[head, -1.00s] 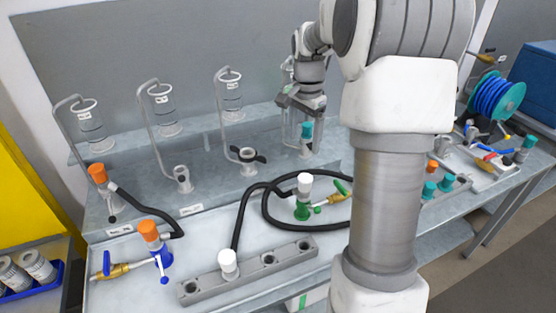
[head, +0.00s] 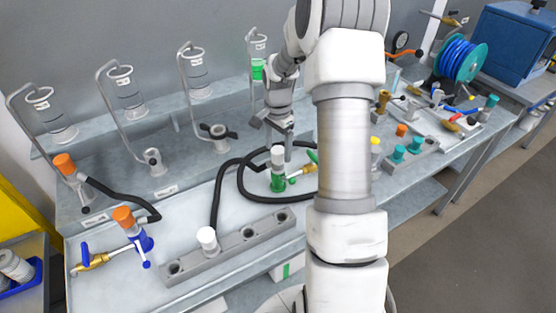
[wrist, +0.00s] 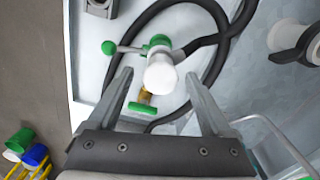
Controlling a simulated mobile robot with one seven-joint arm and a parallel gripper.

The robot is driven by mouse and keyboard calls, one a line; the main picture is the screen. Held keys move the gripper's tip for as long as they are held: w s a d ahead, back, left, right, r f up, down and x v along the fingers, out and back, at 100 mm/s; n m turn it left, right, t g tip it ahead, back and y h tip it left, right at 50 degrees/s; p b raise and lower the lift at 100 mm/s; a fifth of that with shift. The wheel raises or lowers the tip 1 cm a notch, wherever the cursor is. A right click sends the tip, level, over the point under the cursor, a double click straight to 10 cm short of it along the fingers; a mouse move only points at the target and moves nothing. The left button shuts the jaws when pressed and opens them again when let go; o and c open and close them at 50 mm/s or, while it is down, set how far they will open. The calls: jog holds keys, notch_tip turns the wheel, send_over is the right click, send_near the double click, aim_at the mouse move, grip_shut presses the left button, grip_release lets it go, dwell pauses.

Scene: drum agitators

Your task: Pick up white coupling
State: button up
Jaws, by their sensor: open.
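A white coupling (head: 278,152) stands upright on a green valve body (head: 278,182) with a brass fitting, on the bench. The wrist view shows the white coupling (wrist: 161,76) from above, in the space between my fingers, with the green valve (wrist: 157,44) partly under it. My gripper (head: 273,130) is open and empty, just above and behind this coupling in the head view; I cannot tell the exact height gap. A second white coupling (head: 207,237) stands in the grey holed block (head: 228,250) at the front.
A black hose (head: 242,190) loops around the green valve. An orange-capped blue valve (head: 138,238) is at the left. Glass cylinders on bent pipes line the back. Teal caps (head: 398,153) stand to the right, beyond my arm. The bench between hose and block is partly clear.

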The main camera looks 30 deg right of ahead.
aim_at(279, 159)
jog(key=shift+w+d+f+p, duration=0.1)
jog(key=shift+f+p, duration=0.35)
jog(key=shift+f, duration=2.15)
grip_shut()
